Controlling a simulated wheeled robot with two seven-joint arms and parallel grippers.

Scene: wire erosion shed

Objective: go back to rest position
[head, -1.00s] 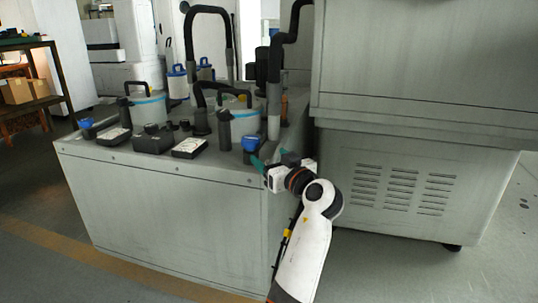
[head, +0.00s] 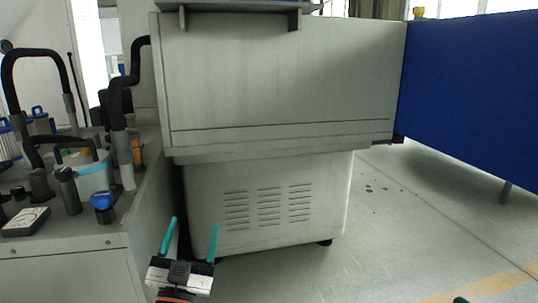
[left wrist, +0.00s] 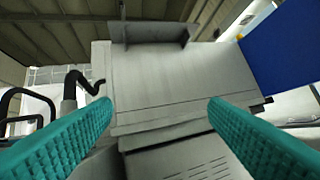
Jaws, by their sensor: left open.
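My left gripper (head: 194,225) is at the lower left of the head view, with its two teal fingers pointing up and apart. It is open, with nothing between the fingers. In the left wrist view the fingers of the left gripper (left wrist: 160,106) stand wide apart, with the grey machine behind the gap. A small teal tip of my right gripper (head: 460,300) shows at the bottom edge of the head view. The rest of the right gripper is out of frame.
A grey machine cabinet (head: 285,95) with a vented base (head: 330,200) stands ahead. A grey filter unit (head: 60,275) with hoses and a blue-capped part (head: 103,200) is at the left. A blue panel (head: 470,90) stands at the right. Open floor (head: 390,220) lies at the right.

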